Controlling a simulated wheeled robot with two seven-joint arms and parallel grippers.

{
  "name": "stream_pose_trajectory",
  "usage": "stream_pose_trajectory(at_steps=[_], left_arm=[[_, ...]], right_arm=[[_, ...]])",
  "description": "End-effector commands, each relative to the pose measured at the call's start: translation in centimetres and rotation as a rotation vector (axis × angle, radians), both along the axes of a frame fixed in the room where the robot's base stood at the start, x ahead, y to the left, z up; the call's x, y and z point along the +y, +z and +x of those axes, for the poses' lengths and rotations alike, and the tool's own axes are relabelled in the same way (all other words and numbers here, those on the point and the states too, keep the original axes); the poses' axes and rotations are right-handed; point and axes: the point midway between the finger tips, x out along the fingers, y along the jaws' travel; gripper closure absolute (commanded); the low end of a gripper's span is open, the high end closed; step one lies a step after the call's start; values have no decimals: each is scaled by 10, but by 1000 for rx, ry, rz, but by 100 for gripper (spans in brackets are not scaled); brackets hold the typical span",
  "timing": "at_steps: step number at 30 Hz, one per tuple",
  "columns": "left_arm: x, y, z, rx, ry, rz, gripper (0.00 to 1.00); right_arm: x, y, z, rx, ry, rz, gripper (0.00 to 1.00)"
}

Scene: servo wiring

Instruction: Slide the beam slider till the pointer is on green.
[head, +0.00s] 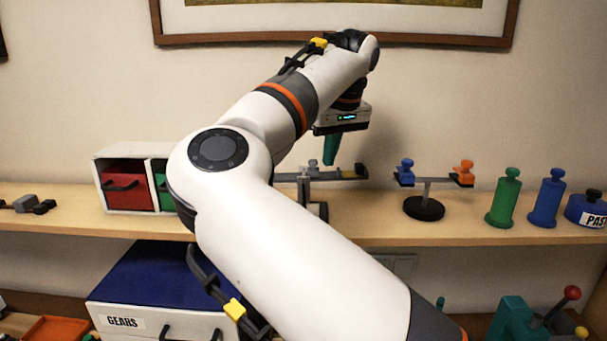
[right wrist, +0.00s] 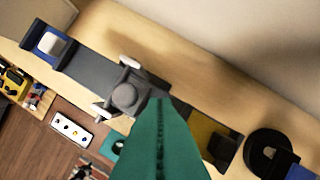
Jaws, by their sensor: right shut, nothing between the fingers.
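The beam (head: 345,173) stands on the wooden shelf, partly hidden behind my right arm in the head view. In the right wrist view the dark grey beam (right wrist: 85,70) runs diagonally, with a round grey knob (right wrist: 124,96) near its middle and white pieces on both sides of it. A yellow patch (right wrist: 202,128) shows toward the beam's right end. My right gripper (head: 330,161) is shut and empty, its teal fingers pointing down over the beam. In the right wrist view the fingers (right wrist: 157,115) overlap the beam beside the knob; I cannot tell whether they touch. No green mark or pointer can be made out.
A small balance stand (head: 424,206) with blue and orange weights is right of the beam. Green (head: 505,200) and blue (head: 547,200) weights stand farther right. A drawer box with a red drawer (head: 126,190) is at left. A framed picture hangs above.

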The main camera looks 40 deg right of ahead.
Motion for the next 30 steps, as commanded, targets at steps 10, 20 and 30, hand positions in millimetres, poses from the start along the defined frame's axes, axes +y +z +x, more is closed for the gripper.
stream_pose_trajectory(at_steps=[10,20,30], left_arm=[[0,22,0,0,0,0,100],[0,37,0,0,0,0,100],[0,36,0,0,-1,0,100]], right_arm=[[-3,24,-3,0,0,-1,100],[-6,40,-5,0,1,-1,100],[-6,39,-5,0,0,-1,100]])
